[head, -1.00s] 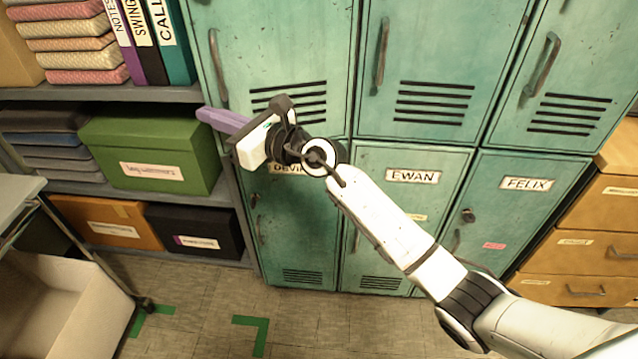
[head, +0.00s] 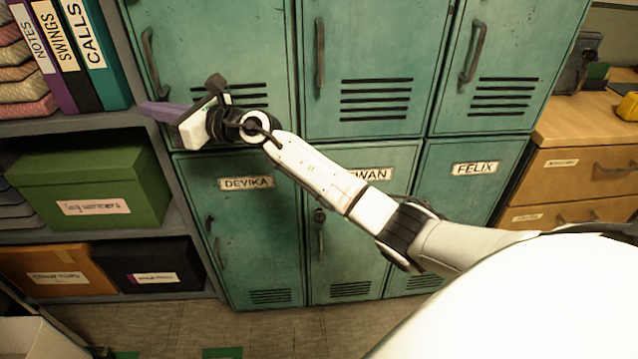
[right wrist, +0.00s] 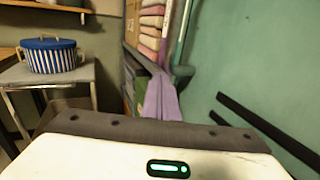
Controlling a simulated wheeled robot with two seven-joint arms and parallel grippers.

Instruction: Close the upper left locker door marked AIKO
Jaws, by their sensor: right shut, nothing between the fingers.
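The upper left locker door (head: 215,40) is teal, with a curved handle (head: 150,62) near its left edge and dark vent slots low down. Its name plate is out of the picture. It looks about flush with the doors beside it, but I cannot tell whether it is fully shut. My right gripper (head: 158,112) is shut and empty, its lavender fingers pointing left across the door's lower left edge, below the handle. In the right wrist view the fingers (right wrist: 163,98) show beside the teal door face (right wrist: 255,60); contact cannot be told. My left gripper is out of view.
The lower door marked DEVIKA (head: 240,235) is beneath. Left of the lockers, shelves hold binders (head: 80,50), a green box (head: 90,185) and folded textiles. A wooden drawer unit (head: 585,165) stands at the right. A striped pot (right wrist: 52,57) sits on a table farther off.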

